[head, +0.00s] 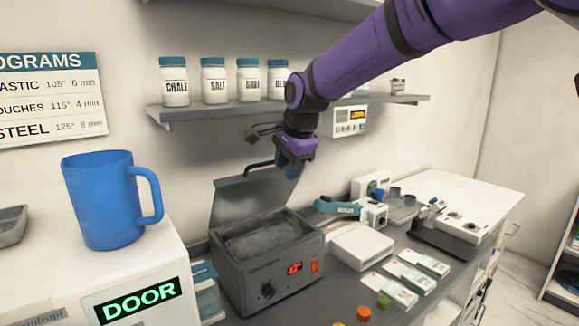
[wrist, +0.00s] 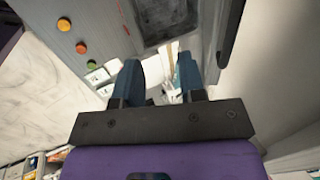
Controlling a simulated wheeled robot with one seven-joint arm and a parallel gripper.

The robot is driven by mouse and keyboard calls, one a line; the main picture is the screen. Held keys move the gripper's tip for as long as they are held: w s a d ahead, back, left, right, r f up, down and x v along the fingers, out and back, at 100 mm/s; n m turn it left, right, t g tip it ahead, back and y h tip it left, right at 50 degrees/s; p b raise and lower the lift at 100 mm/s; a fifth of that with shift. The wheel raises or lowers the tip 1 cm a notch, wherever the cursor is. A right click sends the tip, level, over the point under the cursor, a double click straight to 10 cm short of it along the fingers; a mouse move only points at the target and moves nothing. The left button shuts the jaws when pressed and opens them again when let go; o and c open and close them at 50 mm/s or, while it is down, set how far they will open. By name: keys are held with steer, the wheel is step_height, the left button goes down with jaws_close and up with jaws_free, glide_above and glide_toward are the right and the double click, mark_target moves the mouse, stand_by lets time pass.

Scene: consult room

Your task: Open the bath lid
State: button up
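The bath (head: 268,283) is a dark grey box with a dial and red display, standing on the counter below the shelf. Its lid (head: 252,198) stands raised at the back, tilted up, leaving the basin uncovered. The lid's black bar handle (head: 259,164) is at the top edge. My gripper (head: 290,170) hangs just right of the handle, above the bath; whether they touch is unclear. In the wrist view my gripper's blue fingers (wrist: 159,80) are apart with nothing held between them. The bath's basin (wrist: 165,22) shows beyond them.
A blue mug (head: 100,200) stands on the white unit at left. A shelf (head: 285,107) with several jars is behind my arm. Right of the bath are a white box (head: 360,246), pouches (head: 415,277) and devices. Coloured caps (head: 364,313) lie in front.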

steer(key=shift+s+d, duration=0.2)
steer(key=shift+s, duration=0.1)
steer(key=shift+w+f, duration=0.1)
steer(key=shift+f, duration=0.1)
steer(key=c, duration=0.6)
steer(key=w+f+t+y, duration=0.1)
steer(key=f+t, duration=0.1)
steer(key=w+f+t+y, duration=0.1)
steer(key=w+f+t, duration=0.1)
steer(key=f, duration=0.1)
steer(key=w+f+t, duration=0.2)
steer(key=f, duration=0.1)
steer(key=shift+w+a+y, duration=0.15)
steer(key=shift+y, duration=0.25)
jaws_close()
steer(key=s+d+t+y, duration=0.4)
steer(key=s+t+y, duration=0.3)
steer(key=s+t, duration=0.25)
steer(key=x, duration=1.3)
steer(key=shift+w+a+g, duration=0.2)
steer(key=shift+w+g, duration=0.1)
steer(key=shift+g, duration=0.15)
